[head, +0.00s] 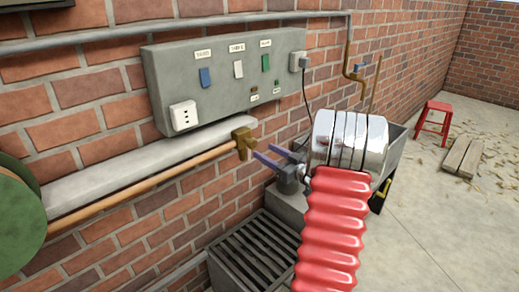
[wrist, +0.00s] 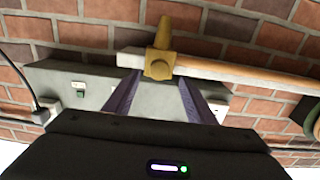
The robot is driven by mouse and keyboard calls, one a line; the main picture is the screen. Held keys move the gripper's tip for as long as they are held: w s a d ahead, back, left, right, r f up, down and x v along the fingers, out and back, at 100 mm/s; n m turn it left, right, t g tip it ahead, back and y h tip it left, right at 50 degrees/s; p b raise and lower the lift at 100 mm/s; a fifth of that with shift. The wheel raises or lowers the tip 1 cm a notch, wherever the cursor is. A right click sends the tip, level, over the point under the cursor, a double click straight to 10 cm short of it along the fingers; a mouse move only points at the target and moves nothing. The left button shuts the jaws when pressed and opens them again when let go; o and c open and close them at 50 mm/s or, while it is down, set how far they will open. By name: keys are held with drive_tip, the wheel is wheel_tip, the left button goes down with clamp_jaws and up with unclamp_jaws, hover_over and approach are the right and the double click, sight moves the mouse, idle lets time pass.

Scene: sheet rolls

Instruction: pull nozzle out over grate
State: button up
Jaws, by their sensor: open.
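The brass nozzle (head: 243,142) sits at the right end of an orange hose (head: 150,187), close to the brick wall. In the wrist view the nozzle (wrist: 160,64) lies just ahead of my fingertips, roughly centred between them. My gripper (head: 263,151) is open, with its two purple fingers pointing at the nozzle from the right. The fingers also show in the wrist view (wrist: 158,80), apart and with nothing held. Whether a fingertip touches the nozzle I cannot tell. The dark slatted grate (head: 258,252) is low on the floor by the wall, below the gripper.
A grey ledge (head: 130,172) runs behind the hose. A green reel (head: 18,220) stands at the left edge. A grey switch panel (head: 222,75) is on the wall above. A grey trough (head: 395,150) is behind my arm. A red stool (head: 434,120) and boards (head: 463,158) lie farther right.

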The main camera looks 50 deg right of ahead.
drive_tip(key=s, duration=0.5)
drive_tip(key=shift+s+a, duration=0.1)
drive_tip(key=shift+s, duration=0.2)
